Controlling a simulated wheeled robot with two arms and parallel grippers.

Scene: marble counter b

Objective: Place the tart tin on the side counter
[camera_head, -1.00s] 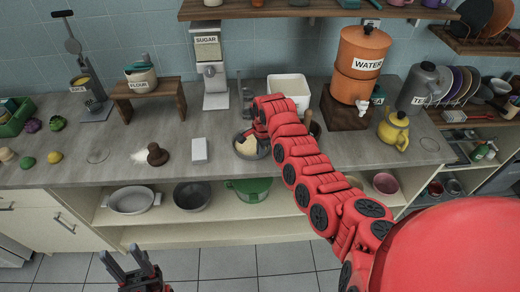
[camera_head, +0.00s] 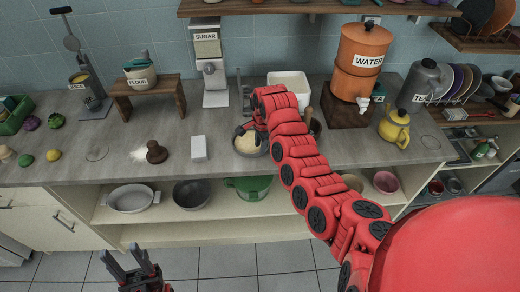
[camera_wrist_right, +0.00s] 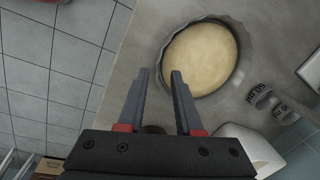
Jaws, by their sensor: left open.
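The tart tin (camera_head: 263,152) is a round grey metal tin filled with pale dough. It sits on the grey counter near its front edge, and it also shows in the right wrist view (camera_wrist_right: 238,58) with a fluted rim. My right gripper (camera_wrist_right: 160,72) is open and empty, with its fingertips close to the tin's rim; I cannot tell if they touch it. In the head view my right gripper (camera_head: 243,129) is at the tin's back edge, partly hidden by its arm. My left gripper (camera_head: 121,253) is open and empty, low in front of the shelves. I cannot tell which surface is the side counter.
A white block (camera_head: 199,148) and a brown knob-like tool (camera_head: 156,152) stand left of the tin. A white container (camera_head: 289,88) and the orange water dispenser (camera_head: 359,62) stand behind and right. The counter's front left (camera_head: 110,172) has free room.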

